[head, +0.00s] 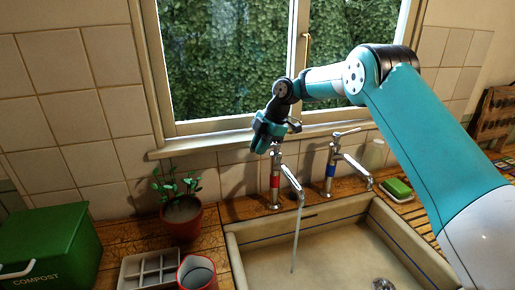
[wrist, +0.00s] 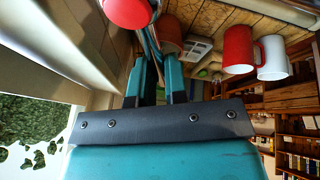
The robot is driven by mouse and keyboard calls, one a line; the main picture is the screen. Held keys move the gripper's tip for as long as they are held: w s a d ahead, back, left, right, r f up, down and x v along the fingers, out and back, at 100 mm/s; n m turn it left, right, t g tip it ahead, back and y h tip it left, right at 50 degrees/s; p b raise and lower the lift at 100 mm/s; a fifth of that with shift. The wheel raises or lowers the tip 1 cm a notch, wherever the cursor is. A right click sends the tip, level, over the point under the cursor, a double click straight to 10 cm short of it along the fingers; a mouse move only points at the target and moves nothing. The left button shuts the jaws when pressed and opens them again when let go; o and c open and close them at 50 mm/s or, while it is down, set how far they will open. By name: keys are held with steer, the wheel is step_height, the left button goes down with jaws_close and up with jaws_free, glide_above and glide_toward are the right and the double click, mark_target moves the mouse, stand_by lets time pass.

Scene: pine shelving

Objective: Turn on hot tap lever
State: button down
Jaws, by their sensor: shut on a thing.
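The hot tap (head: 275,182), with a red band, stands upright behind the sink at its left. A thin stream of water (head: 295,235) falls from its spout into the basin. My gripper (head: 268,146) is at the top of this tap, shut on the tap's lever, which is mostly hidden by the fingers. The teal fingers show in the wrist view (wrist: 156,70), pointing away with a narrow gap between them. The cold tap (head: 331,172), with a blue band, stands to the right, its lever sticking out to the side.
The sink (head: 330,250) lies below the taps. A potted plant (head: 181,215), a grey divided tray (head: 150,270), a red cup (head: 197,272) and a green compost bin (head: 50,245) stand at left. A green sponge (head: 397,187) lies at right. The window (head: 230,65) is close behind my gripper.

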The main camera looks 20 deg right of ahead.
steer(key=c, duration=1.1)
jaws_free()
steer(key=shift+c, duration=0.2)
steer(key=shift+r, duration=0.1)
steer(key=shift+d+r, duration=0.2)
steer(key=shift+r, duration=0.1)
steer(key=p+v, duration=0.8)
steer(key=v, duration=0.8)
steer(key=shift+r, duration=0.3)
steer(key=shift+s, duration=0.1)
